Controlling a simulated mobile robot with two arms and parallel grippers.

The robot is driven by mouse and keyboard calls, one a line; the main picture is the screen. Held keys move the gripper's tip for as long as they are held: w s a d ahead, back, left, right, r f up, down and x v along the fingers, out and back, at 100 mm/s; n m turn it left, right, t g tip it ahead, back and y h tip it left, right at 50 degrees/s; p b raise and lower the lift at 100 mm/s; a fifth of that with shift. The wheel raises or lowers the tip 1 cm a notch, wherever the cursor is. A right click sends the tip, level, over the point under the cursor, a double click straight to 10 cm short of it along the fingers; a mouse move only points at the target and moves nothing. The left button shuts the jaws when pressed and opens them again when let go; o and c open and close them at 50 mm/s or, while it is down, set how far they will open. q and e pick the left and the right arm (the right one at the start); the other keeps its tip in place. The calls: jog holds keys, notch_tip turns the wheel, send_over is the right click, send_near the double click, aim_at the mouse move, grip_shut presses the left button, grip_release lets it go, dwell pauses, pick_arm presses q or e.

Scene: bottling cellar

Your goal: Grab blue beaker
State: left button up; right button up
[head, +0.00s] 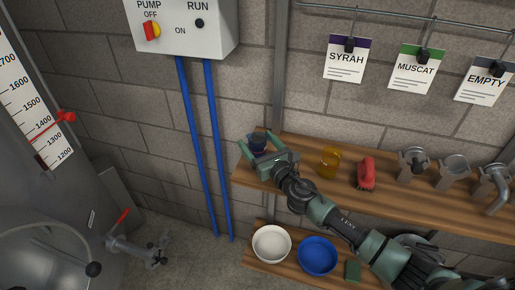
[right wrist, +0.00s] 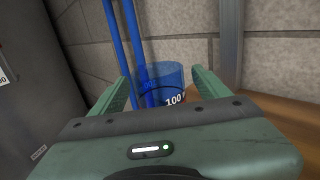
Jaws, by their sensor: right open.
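The blue beaker (head: 257,139) is a see-through cup at the left end of the upper wooden shelf. It stands upright, with its lower part hidden behind my gripper in the head view. In the right wrist view the beaker (right wrist: 172,76) shows a "100" mark and lies between the two green fingers. My right gripper (head: 260,150) is open, with one finger on each side of the beaker. I cannot tell whether either finger touches it. My left gripper is not in view.
The upper shelf (head: 310,182) also holds an amber beaker (head: 329,162), a red brush-like item (head: 366,173) and several metal fittings. Below are a white bowl (head: 271,244) and a blue bowl (head: 317,256). Blue pipes (head: 196,150) run down the wall left of the shelf.

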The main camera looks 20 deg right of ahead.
aim_at(254, 138)
jog(key=w, duration=0.2)
jog(key=shift+w+a+f, duration=0.1)
jog(key=shift+w+a, duration=0.2)
jog(key=shift+w, duration=0.2)
jog(key=c, duration=1.2)
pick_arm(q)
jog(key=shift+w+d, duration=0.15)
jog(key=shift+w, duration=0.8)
pick_arm(e)
jog(key=shift+c, duration=1.3)
